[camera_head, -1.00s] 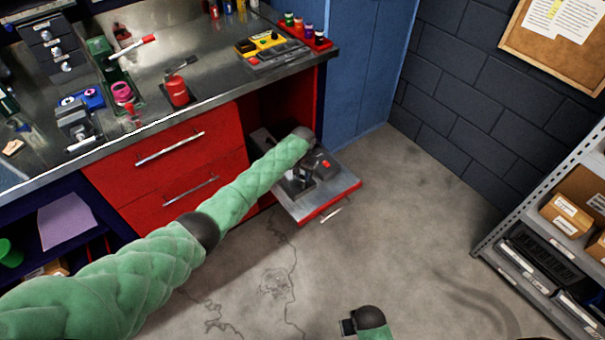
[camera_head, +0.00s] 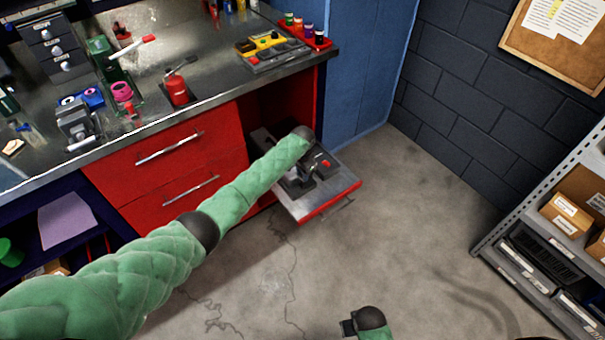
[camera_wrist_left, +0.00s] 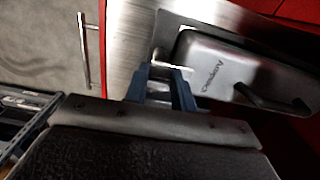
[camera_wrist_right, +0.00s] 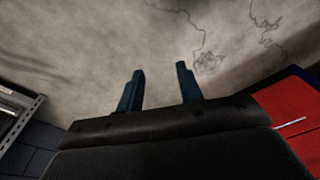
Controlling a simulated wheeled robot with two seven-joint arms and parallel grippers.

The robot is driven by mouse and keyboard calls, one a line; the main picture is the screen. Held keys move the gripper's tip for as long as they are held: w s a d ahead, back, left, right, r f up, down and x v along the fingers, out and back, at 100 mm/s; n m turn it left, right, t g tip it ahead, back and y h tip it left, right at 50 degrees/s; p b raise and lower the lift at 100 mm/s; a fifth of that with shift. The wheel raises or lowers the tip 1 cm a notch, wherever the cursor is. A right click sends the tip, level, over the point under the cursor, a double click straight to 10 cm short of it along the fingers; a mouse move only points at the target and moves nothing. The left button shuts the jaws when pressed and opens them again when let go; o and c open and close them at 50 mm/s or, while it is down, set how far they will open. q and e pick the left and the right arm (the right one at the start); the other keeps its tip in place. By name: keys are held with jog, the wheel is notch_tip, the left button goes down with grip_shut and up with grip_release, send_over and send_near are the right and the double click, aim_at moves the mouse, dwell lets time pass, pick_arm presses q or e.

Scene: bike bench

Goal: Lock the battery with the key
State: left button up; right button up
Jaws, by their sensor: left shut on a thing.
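In the left wrist view, a silver battery case (camera_wrist_left: 208,72) with dark lettering and a black handle (camera_wrist_left: 262,98) lies in a metal drawer tray. My left gripper (camera_wrist_left: 168,78) is shut on a small pale piece (camera_wrist_left: 174,69), likely the key, beside the battery's end; its shape is mostly hidden by the fingers. In the head view, my left gripper (camera_head: 304,172) reaches down over the pulled-out tray (camera_head: 330,190), and my wrist hides much of the battery. My right gripper (camera_wrist_right: 158,88) is open and empty above the floor; it also shows in the head view (camera_head: 348,327).
A red block (camera_head: 326,163) sits on the tray beside my left gripper. The workbench (camera_head: 215,92) with red drawers (camera_head: 170,165) stands behind and left. A metal shelf (camera_head: 540,255) with boxes is at right. The floor between is clear.

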pick_arm(q)
jog(key=o, duration=0.9)
jog(key=shift+o, duration=0.4)
pick_arm(e)
jog(key=shift+w, duration=0.25)
pick_arm(q)
jog(key=shift+r, duration=0.1)
jog(key=shift+r, duration=0.3)
jog(key=shift+r+b, duration=0.7)
jog(key=shift+r, duration=2.85)
pick_arm(e)
jog(key=shift+w+a+r, duration=0.1)
jog(key=shift+r, duration=0.85)
jog(key=shift+w+a+r, duration=0.1)
jog(key=shift+w+r, duration=0.05)
jog(key=shift+r, duration=0.85)
jog(key=shift+w+a+r, duration=0.1)
jog(key=shift+r, duration=0.85)
